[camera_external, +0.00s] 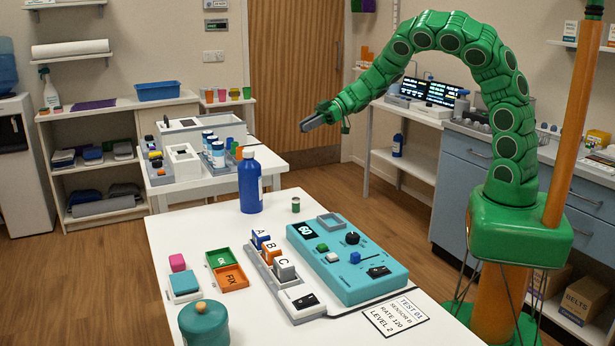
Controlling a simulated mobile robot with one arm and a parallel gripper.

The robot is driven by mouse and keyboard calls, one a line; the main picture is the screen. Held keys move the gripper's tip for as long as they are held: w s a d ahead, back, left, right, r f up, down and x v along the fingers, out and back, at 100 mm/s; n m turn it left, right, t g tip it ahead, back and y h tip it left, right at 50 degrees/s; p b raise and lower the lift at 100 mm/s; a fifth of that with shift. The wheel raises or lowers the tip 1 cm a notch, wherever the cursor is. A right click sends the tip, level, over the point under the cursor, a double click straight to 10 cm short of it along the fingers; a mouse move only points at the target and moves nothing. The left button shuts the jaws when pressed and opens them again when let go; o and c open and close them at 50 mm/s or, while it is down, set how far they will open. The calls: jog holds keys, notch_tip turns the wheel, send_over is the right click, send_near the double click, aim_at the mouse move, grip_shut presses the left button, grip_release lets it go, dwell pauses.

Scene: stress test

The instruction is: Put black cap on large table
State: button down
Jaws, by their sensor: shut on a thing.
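The large table (165,236) is white and fills the front middle of the external view. My gripper (306,125) is at the end of the green arm, high above the far side of this table and apart from it. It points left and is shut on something. What it holds is too small and too hidden by the grey fingers to make out. I cannot clearly make out the black cap anywhere in the view.
On the large table stand a blue bottle (250,185), a teal control box (345,265), a lettered block rack (280,275), orange and green trays (232,277) and a teal jar (203,325). The left table edge is fairly clear. A smaller white table (205,182) stands behind.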

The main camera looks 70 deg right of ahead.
jog(key=shift+w+a+f+m+t+h, duration=1.15)
jog(key=shift+w+f+m+t+h, duration=1.1)
jog(key=shift+f+m+h, duration=1.85)
jog(key=shift+s+d+r+n+g+y, duration=0.3)
jog(key=shift+s+r+n+g+y, duration=0.4)
jog(key=shift+r+n+y, duration=0.65)
jog(key=shift+s+d+r+n+g+y, duration=0.3)
jog(key=shift+s+r+n+g+y, duration=0.35)
jog(key=shift+r+n+y, duration=0.65)
jog(key=shift+s+d+r+n+g+y, duration=0.3)
jog(key=shift+s+r+n+g+y, duration=0.4)
jog(key=shift+r+n+y, duration=0.65)
jog(key=shift+s+d+r+g, duration=0.15)
jog(key=shift+s+d+g, duration=0.15)
jog(key=shift+s+d, duration=0.1)
